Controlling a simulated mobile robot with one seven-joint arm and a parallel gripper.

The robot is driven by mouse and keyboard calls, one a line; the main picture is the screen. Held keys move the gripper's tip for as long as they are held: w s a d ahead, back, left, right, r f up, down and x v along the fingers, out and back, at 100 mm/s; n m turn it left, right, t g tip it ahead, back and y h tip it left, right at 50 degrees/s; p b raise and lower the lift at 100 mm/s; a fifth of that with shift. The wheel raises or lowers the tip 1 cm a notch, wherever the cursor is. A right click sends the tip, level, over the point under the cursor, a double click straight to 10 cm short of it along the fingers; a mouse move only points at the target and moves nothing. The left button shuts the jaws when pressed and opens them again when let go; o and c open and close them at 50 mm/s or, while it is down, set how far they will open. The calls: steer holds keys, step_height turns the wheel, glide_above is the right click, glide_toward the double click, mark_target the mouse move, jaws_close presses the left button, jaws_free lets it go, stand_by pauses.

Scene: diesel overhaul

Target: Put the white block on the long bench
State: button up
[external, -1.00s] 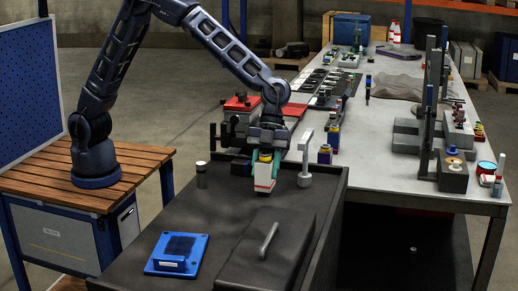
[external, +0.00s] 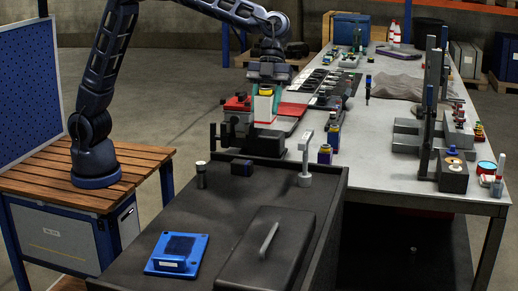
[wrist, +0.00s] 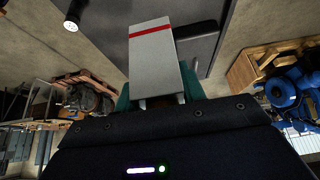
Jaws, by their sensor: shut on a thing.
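The white block (external: 264,108) has a red band near one end and hangs in my gripper (external: 266,93). It also shows in the wrist view (wrist: 152,60) between the teal fingers of my gripper (wrist: 158,98), which are shut on it. In the external view it is raised, in front of a red-and-grey vise-like fixture. The long bench (external: 375,172) has a light grey top and runs away to the back at the right. The block appears left of the bench's main open surface; its exact height above what lies below cannot be told.
Bottles (external: 325,153) and tall fixtures (external: 430,120) stand on the bench. Its front middle is clear.

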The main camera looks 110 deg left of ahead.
mark_target(265, 88)
steer(key=shift+r, duration=0.65)
step_height(265, 88, up, 4)
steer(key=shift+f, duration=0.1)
steer(key=w+a+f+n+t+y, duration=0.1)
steer(key=w+a+n+t, duration=0.15)
steer(key=a+n, duration=0.4)
steer(key=w+a+f+n+t+y, duration=0.1)
steer(key=w+a+n+y, duration=0.2)
steer(key=a, duration=0.7)
steer(key=w+a+f+n+t, duration=0.2)
steer(key=w+a+n, duration=0.3)
steer(key=a, duration=0.4)
steer(key=a+r+n+g+y, duration=0.1)
steer(key=a+r+n+y, duration=0.15)
steer(key=a+n, duration=0.65)
steer(key=a+r+n+y, duration=0.1)
steer(key=a+n+y, duration=0.3)
steer(key=a, duration=1.1)
steer(key=shift+m, duration=0.25)
step_height(265, 88, down, 34)
steer(key=shift+f, duration=0.1)
